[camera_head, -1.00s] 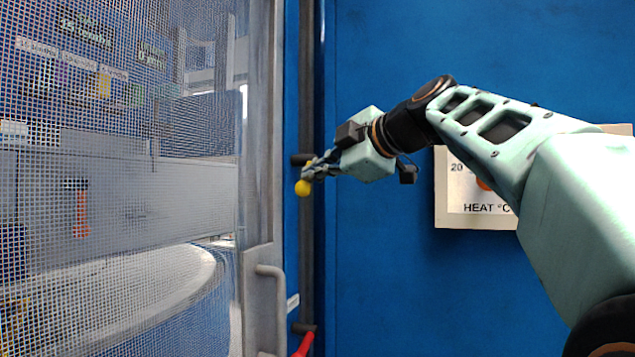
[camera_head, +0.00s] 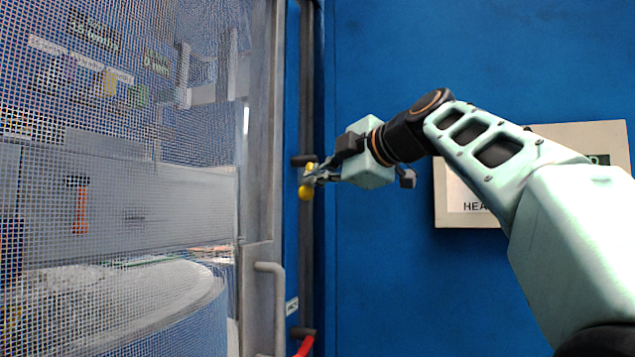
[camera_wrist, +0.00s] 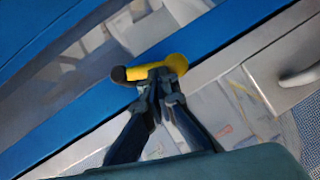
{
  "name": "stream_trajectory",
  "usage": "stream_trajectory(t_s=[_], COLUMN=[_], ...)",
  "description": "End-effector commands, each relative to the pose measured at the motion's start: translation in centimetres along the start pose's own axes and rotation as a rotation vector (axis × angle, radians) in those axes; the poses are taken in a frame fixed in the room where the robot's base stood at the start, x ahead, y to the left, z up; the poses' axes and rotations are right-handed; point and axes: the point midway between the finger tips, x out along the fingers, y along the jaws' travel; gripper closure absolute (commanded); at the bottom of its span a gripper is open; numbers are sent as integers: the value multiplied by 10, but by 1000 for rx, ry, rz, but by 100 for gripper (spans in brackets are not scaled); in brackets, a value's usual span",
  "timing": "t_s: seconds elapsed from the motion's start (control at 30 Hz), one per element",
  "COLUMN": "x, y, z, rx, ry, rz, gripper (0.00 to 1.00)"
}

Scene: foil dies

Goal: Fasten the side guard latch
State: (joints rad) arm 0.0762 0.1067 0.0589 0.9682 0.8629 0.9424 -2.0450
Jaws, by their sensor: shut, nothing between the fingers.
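The side guard is a mesh door (camera_head: 120,200) in a grey frame at the left of the head view. The latch is a yellow handle with a round knob (camera_head: 305,192) on the blue post beside the frame. In the wrist view the yellow latch handle (camera_wrist: 135,73) lies across the picture, with a black end at left and the knob at right. My gripper (camera_head: 318,178) is at the handle, and its fingertips (camera_wrist: 160,78) are shut and overlap the handle's near side in the wrist view. I cannot tell whether they touch it. Nothing is between the fingers.
A grey pull handle (camera_head: 272,300) is on the door frame below the latch. A red lever (camera_head: 304,346) is at the bottom of the dark vertical rod (camera_head: 307,250). A cream heat control box (camera_head: 580,140) is on the blue wall behind my arm.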

Motion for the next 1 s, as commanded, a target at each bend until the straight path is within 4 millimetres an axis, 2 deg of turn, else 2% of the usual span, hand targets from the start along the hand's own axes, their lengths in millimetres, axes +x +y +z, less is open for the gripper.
stream_trajectory(t_s=[1.0], x=[6], y=[-6], z=[9], rx=[2], ry=[0], rz=[-4], gripper=[100])
